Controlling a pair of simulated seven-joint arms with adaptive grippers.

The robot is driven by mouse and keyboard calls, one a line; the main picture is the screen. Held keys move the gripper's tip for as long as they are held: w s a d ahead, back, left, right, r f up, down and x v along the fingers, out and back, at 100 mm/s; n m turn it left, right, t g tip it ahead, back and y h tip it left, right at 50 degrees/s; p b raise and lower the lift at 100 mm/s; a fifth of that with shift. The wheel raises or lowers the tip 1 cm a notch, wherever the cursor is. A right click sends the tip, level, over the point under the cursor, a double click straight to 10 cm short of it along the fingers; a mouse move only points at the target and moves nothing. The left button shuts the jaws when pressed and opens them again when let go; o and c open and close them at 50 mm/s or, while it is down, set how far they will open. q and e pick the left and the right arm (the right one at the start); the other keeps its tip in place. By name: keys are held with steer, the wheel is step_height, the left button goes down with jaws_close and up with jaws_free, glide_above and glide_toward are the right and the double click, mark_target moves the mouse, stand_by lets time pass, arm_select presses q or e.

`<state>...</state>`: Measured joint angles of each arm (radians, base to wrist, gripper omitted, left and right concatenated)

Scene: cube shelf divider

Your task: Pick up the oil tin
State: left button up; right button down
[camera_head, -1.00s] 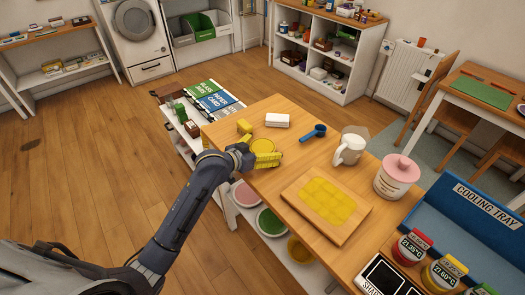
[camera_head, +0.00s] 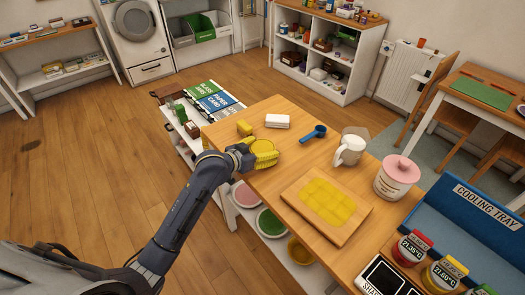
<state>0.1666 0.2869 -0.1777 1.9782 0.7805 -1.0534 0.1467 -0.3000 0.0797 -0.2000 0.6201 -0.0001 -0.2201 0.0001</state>
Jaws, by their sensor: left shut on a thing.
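The oil tin (camera_head: 263,147) looks like a small round yellow tin at the near left edge of the wooden table, in the head view. My left gripper (camera_head: 262,156) comes in from the left and is shut on it, covering its near side. Its yellow fingers and the tin are close in colour, so their border is hard to make out. I cannot tell whether the tin is clear of the table top. My right gripper is not in view.
A low shelf (camera_head: 262,240) holds bowls below.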

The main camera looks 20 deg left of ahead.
mark_target(263, 147)
arm_select(q)
step_height(263, 147, up, 21)
steer(key=a+n+y, duration=0.2)
steer(key=s+f+n+t+y, duration=0.1)
steer(key=s+f+n+y, duration=0.2)
steer(key=s+f, duration=0.6)
steer(key=shift+f+y, duration=0.25)
steer(key=shift+y, duration=0.05)
stand_by(2.5)
